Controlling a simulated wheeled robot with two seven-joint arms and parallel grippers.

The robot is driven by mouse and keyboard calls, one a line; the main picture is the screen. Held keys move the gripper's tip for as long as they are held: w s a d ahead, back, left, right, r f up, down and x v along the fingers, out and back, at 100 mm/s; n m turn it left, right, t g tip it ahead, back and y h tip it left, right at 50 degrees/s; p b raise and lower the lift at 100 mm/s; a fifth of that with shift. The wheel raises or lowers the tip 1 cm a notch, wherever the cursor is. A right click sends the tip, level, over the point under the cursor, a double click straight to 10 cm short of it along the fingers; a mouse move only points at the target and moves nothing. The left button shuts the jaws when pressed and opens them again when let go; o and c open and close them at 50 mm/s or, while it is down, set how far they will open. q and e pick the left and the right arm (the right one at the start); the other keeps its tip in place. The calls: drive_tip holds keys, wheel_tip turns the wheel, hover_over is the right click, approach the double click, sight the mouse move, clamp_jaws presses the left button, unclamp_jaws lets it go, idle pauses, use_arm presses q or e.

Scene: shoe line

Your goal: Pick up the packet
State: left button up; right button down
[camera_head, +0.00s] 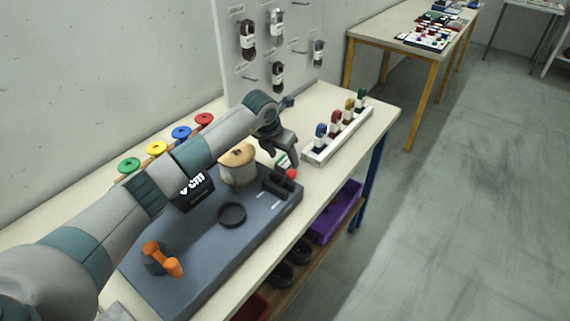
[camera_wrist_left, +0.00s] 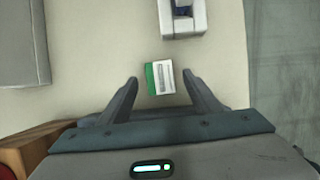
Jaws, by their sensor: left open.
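The packet (camera_wrist_left: 160,77) is a small white and green box with dark print, lying on the pale table top. In the left wrist view it lies between the two fingertips of my left gripper (camera_wrist_left: 158,84), with a gap on each side. In the head view the packet (camera_head: 282,160) shows partly behind my left gripper (camera_head: 284,155), which points down over it. My left gripper is open and empty. My right gripper is not in view.
A white rack (camera_head: 340,140) with several coloured items stands just right of the packet. A grey-blue base (camera_head: 200,265) with a black ring (camera_head: 232,214), an orange-handled tool (camera_head: 163,259) and a red ball (camera_head: 291,174) lies nearer. A pegboard (camera_head: 300,25) stands behind.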

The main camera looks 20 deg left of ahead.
sight(285, 161)
use_arm(q)
drive_tip(key=shift+p+x, duration=0.45)
drive_tip(key=shift+x, duration=1.35)
drive_tip(key=shift+c, duration=0.6)
drive_tip(key=c, duration=1.1)
